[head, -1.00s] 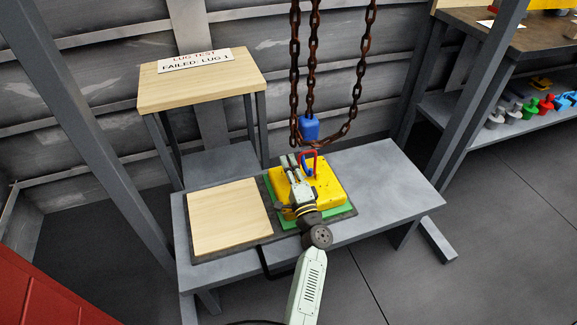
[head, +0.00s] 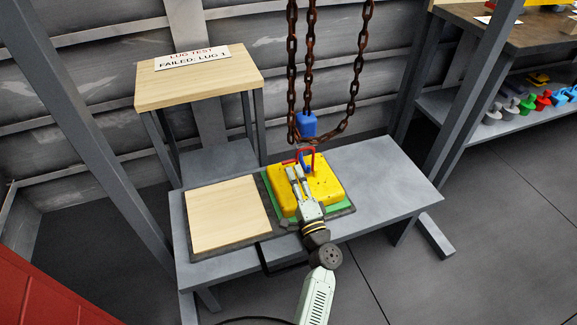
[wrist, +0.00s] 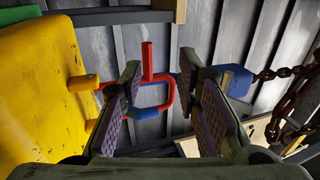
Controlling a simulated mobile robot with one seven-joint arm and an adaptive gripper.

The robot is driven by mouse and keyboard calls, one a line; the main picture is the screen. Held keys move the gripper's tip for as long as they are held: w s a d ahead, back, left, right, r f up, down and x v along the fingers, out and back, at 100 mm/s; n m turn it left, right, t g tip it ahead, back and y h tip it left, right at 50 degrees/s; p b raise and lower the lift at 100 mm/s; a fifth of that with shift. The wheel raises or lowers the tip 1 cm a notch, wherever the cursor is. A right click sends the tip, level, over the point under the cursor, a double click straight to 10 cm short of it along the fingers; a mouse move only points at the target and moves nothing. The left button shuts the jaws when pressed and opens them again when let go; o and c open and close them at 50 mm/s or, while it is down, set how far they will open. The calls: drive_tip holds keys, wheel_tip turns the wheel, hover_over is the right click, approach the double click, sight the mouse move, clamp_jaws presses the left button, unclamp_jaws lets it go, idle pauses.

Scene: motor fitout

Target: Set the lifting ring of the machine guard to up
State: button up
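The yellow machine guard (head: 325,182) sits on a green mat on the grey bench; it fills the left of the wrist view (wrist: 35,85). Its red and blue lifting ring (head: 313,154) is at the guard's far side and appears to stand up from its top. In the wrist view the ring (wrist: 168,92) shows between and beyond my fingers, with a red bar sticking out. My gripper (head: 298,171) is over the guard, its fingers pointing toward the ring. The fingers (wrist: 161,75) are apart with nothing gripped; whether either touches the ring I cannot tell.
Rusty chains (head: 309,60) with a blue block (head: 307,124) hang just behind and above the ring. A wooden board (head: 228,215) lies left of the guard. A stool with a sign (head: 192,57) stands behind. The bench's right side (head: 390,185) is clear.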

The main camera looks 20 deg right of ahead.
drive_tip(key=s, duration=0.6)
drive_tip(key=shift+s, duration=0.3)
drive_tip(key=shift+d, duration=0.25)
